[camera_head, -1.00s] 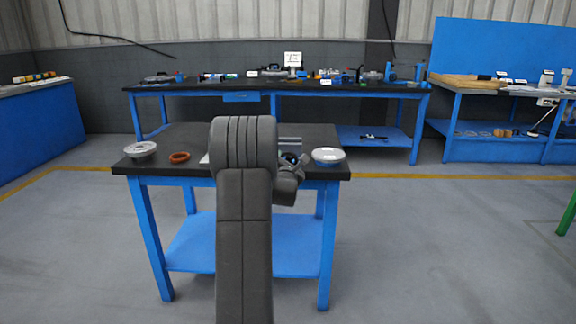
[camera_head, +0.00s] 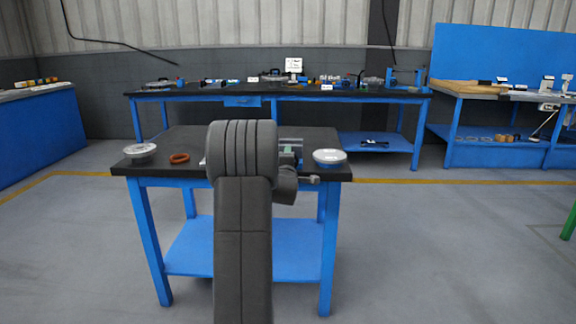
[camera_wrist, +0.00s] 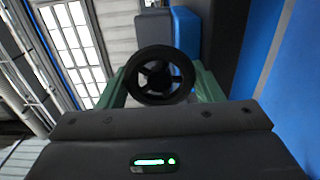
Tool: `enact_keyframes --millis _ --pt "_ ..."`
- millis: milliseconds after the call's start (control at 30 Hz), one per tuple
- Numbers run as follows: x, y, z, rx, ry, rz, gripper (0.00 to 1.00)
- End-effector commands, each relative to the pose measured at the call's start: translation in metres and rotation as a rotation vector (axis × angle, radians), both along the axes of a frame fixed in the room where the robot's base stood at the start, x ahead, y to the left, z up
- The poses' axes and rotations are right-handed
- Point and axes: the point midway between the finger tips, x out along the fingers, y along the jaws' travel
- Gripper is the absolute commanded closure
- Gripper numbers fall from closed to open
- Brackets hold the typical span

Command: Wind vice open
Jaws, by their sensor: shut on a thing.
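The vice (camera_head: 291,142) stands on the small blue-legged bench, mostly hidden behind my arm in the head view; only a grey part shows. In the wrist view a black round handwheel (camera_wrist: 137,76) with spokes faces the camera, between the two green fingers of my gripper (camera_wrist: 162,92). The gripper is shut on the handwheel. Behind the wheel are a blue part and a dark block (camera_wrist: 224,38). How far apart the vice jaws are cannot be seen.
On the bench top (camera_head: 185,140) are a grey flanged round part (camera_head: 140,153), an orange-brown ring (camera_head: 179,158) and a pale round lidded part (camera_head: 329,156). A long cluttered bench (camera_head: 200,91) stands behind. The floor around is open.

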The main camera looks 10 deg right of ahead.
Motion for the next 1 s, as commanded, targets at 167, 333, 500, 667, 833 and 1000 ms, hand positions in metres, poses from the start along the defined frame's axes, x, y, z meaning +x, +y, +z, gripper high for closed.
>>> enact_keyframes --millis 167,333,500,667,833,1000 --pt "-0.0005 -0.0004 -0.0023 0.162 -0.044 -0.001 0.63" --pt "-0.0006 -0.0006 -0.0022 0.318 -0.088 -0.001 0.63" --pt "-0.0006 -0.0009 -0.0017 0.473 -0.133 -0.001 0.63" --pt "-0.0007 -0.0013 -0.0007 0.619 -0.176 -0.001 0.63" --pt "-0.0008 -0.0018 -0.0009 0.774 -0.22 -0.002 0.63" --pt "-0.0011 -0.0022 -0.0013 0.93 -0.263 -0.003 0.63"
